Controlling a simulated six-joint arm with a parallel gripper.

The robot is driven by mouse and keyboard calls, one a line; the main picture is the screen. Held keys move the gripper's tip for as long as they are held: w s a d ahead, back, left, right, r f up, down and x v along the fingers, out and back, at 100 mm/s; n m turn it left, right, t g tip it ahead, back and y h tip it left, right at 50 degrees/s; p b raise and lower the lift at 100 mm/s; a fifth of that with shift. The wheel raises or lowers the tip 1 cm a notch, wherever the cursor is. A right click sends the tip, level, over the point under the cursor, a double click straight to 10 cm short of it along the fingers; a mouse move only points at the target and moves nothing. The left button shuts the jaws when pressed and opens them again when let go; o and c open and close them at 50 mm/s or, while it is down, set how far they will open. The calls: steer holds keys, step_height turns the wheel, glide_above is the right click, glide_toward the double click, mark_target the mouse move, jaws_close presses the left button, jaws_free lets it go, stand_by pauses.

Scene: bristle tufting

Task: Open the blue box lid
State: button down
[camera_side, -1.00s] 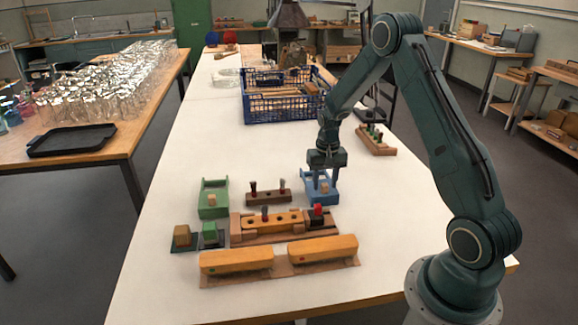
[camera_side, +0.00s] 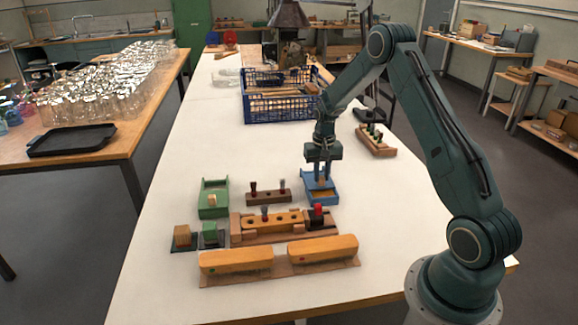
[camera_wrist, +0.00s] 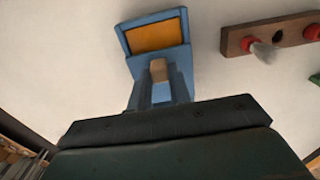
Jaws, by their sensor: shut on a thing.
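The blue box (camera_side: 335,199) stands on the white table at the right of the small fixtures. Its blue lid (camera_side: 309,185) has a wooden knob. My gripper (camera_side: 320,177) is shut on this knob, with one finger on each side; the wrist view shows the knob (camera_wrist: 158,70) between the fingers. The lid is slid part way back, towards the far side of the table. An orange interior (camera_wrist: 155,36) shows through the uncovered part. The part of the lid under my gripper is hidden in the wrist view.
A green box (camera_side: 213,188) and a brown peg block (camera_side: 268,197) stand left of the blue box. Wooden fixtures with yellow pieces (camera_side: 236,260) lie in front. A blue crate (camera_side: 262,104) stands farther back. The table between crate and box is clear.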

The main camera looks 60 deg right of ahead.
steer(key=shift+w+d, duration=1.9)
steer(key=shift+w, duration=0.05)
steer(key=c, duration=1.3)
jaws_free()
steer(key=shift+c, duration=0.2)
steer(key=shift+o, duration=0.3)
steer(key=shift+r, duration=0.1)
step_height(320, 180, up, 14)
